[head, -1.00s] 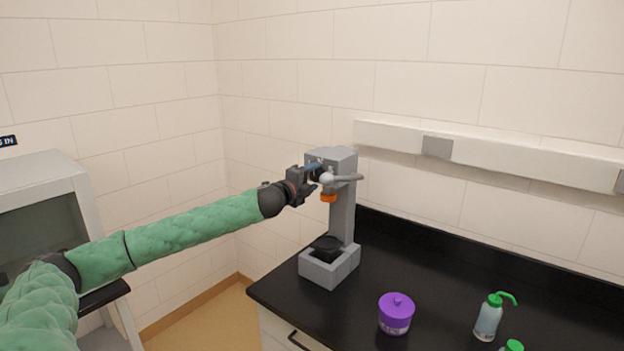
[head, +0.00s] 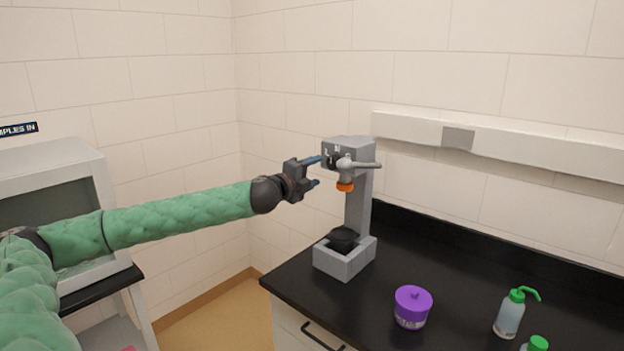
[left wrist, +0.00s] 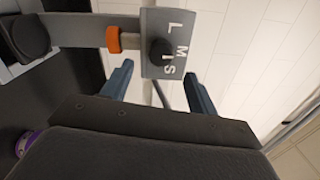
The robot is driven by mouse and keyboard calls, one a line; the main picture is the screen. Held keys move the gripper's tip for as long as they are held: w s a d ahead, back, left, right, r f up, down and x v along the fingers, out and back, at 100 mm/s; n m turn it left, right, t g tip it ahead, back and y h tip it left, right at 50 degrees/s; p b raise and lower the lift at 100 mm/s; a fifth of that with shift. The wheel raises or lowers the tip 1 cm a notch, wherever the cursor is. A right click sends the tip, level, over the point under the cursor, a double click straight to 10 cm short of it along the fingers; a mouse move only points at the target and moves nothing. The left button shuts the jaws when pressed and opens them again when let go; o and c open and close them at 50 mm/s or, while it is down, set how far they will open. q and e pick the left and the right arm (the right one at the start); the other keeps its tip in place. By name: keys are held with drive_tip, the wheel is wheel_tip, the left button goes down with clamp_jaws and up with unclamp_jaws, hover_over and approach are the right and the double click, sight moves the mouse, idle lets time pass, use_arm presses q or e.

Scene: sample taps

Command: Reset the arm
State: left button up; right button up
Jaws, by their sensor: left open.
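My left gripper (head: 314,172) is open and empty, just left of the grey tap stand's head (head: 345,151) and apart from it. The stand has a grey lever (head: 362,164) and an orange nozzle (head: 345,185). In the left wrist view, the open fingers (left wrist: 158,86) point at the stand's head (left wrist: 166,25), which bears the letters L, M, S and a dark round knob (left wrist: 161,51). The orange nozzle (left wrist: 113,39) also shows there. A black piece (head: 342,240) sits in the stand's grey base (head: 345,262). My right gripper is out of view.
On the black counter (head: 440,275) stand a purple lidded pot (head: 412,307), a wash bottle with green cap (head: 510,315) and another green cap (head: 537,343). A grey cabinet (head: 60,165) is at left. A rail (head: 500,145) runs along the wall.

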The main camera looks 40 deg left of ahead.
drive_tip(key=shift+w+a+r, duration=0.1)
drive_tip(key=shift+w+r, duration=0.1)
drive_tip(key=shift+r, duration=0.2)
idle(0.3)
